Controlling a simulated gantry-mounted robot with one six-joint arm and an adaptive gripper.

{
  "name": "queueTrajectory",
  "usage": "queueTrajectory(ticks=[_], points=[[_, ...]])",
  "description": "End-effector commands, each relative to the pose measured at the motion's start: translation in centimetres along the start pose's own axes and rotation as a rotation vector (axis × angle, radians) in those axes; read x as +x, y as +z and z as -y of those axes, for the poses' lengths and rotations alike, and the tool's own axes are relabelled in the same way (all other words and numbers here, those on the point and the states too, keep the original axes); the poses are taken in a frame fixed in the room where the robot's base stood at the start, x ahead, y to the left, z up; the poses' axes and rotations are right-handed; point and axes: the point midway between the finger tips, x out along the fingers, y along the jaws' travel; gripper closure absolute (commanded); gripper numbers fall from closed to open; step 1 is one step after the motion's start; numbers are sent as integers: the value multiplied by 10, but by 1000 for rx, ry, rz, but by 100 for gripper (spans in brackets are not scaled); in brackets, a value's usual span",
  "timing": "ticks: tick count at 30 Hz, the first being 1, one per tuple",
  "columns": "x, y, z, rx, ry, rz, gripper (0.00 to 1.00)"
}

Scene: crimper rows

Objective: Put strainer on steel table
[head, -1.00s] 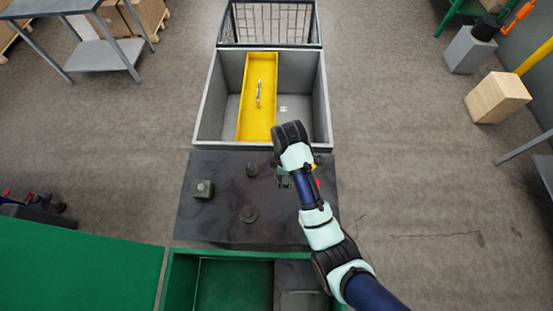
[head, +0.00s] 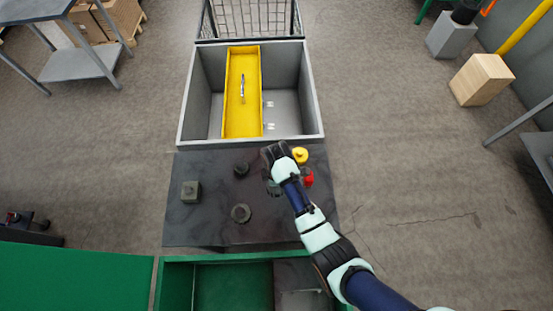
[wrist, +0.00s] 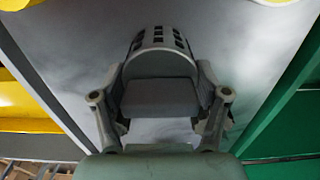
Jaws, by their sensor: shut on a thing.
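The strainer (wrist: 160,42), a grey rounded piece with rows of square slots, sits between the fingers of my gripper (wrist: 160,105) in the wrist view. My gripper is shut on it. In the head view my gripper (head: 273,188) is over the right half of the dark, mottled table top (head: 210,228), which looks like the steel table. My arm hides most of the strainer there. I cannot tell whether it touches the top.
A red piece (head: 307,178) and a yellow piece (head: 300,155) stand close right of my gripper. A grey bin (head: 205,95) with a yellow tray (head: 242,90) is behind; a green bin (head: 178,285) is in front.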

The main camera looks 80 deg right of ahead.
Motion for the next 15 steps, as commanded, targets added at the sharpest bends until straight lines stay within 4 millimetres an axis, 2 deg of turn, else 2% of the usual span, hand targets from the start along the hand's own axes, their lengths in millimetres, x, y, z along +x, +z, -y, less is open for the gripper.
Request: queueTrajectory(ticks=[5, 6, 10, 15], points=[[2, 0, 0, 0, 0, 0, 74], [3, 0, 0, 0, 0, 0, 24], [2, 0, 0, 0, 0, 0, 3], [2, 0, 0, 0, 0, 0, 1]])
